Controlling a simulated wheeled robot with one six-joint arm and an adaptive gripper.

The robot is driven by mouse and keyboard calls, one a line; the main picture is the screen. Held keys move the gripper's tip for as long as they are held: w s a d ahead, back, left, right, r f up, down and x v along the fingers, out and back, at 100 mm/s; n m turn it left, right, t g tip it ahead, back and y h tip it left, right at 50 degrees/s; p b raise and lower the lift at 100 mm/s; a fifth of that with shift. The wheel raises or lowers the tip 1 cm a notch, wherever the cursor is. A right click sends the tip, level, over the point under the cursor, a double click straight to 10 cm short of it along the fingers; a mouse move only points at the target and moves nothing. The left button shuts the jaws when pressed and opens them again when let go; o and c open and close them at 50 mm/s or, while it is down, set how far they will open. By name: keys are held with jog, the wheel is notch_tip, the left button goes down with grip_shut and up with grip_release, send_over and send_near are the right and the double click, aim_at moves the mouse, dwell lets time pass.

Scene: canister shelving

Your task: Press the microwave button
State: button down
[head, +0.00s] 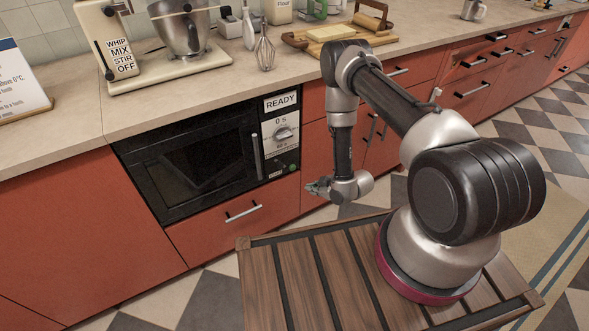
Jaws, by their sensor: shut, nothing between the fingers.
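The microwave (190,160) is built into the red cabinets under the counter, and its black door looks closed. Its control panel (281,135) on the right carries a sign reading READY, a display of 0 S and a round knob. A small green button (292,168) sits low on the panel. My gripper (318,187) is shut and empty. In the picture it shows below and right of the button, in front of the cabinets. Its fingers point left, and the distance between them and the button is hard to judge.
A drawer handle (243,211) juts out below the microwave, and the microwave's door handle (256,157) stands upright beside the panel. On the counter (70,140) stand a stand mixer (150,45), a whisk (265,50) and a wooden board (300,40). Checkered floor lies in front.

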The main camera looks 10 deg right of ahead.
jog(key=shift+w, duration=0.1)
jog(key=w+a, duration=0.2)
jog(key=w, duration=0.6)
jog(key=shift+a, duration=0.4)
jog(key=shift+w, duration=0.15)
dwell(1.1)
jog(key=shift+w+a, duration=0.15)
jog(key=shift+w, duration=0.2)
jog(key=shift+w+a, duration=0.15)
jog(key=shift+w, duration=0.3)
dwell(0.7)
jog(key=shift+s+d, duration=0.3)
jog(key=shift+s, duration=0.6)
jog(key=shift+s+d, duration=0.25)
jog(key=shift+s, duration=0.55)
jog(key=shift+s+d, duration=0.3)
jog(key=shift+s, duration=0.45)
jog(key=shift+s+d, duration=0.25)
jog(key=shift+s, duration=0.55)
